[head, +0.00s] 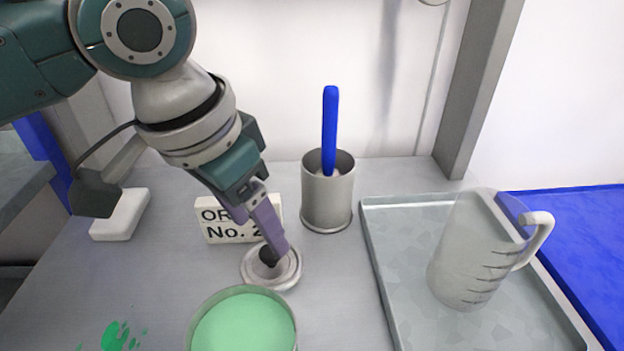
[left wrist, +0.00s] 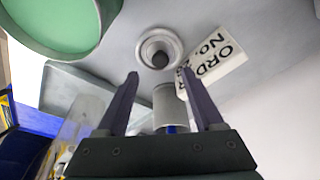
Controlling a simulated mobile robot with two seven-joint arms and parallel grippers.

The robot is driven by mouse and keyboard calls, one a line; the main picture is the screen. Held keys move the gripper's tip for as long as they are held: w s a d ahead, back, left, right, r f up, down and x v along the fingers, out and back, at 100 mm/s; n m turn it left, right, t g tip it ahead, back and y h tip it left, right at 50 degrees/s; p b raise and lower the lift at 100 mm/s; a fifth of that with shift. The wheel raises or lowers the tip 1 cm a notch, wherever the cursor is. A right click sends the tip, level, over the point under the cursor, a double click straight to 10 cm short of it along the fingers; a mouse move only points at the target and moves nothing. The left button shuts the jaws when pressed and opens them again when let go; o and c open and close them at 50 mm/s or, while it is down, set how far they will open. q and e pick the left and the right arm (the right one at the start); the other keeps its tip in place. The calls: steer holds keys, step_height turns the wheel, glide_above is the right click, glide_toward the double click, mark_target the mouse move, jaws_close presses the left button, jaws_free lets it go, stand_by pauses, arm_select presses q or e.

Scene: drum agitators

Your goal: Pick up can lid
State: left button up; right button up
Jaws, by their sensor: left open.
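The can lid (head: 286,274) is a round, pale metal disc with a dark knob at its centre. It lies on the grey table just behind the can of green paint (head: 243,322). My left gripper (head: 270,256) points down at the lid in the head view and covers part of it. In the left wrist view the lid (left wrist: 160,50) shows whole, beyond the tips of the two open fingers (left wrist: 160,84), with nothing between them at the knob. My right gripper is not in view.
A metal cup (head: 327,199) with a blue-handled tool (head: 330,130) stands behind the lid. An order sign (head: 215,232) is close to my gripper. A tray (head: 400,290) holds a clear measuring jug (head: 465,255) at right. A white block (head: 120,215) lies at left.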

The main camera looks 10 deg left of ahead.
mark_target(269, 251)
arm_select(q)
steer(key=x, duration=0.5)
steer(key=shift+s+a+f+b, duration=0.1)
steer(key=shift+f+b, duration=0.1)
steer(key=shift+b, duration=0.2)
steer(key=shift+c, duration=0.4)
jaws_close()
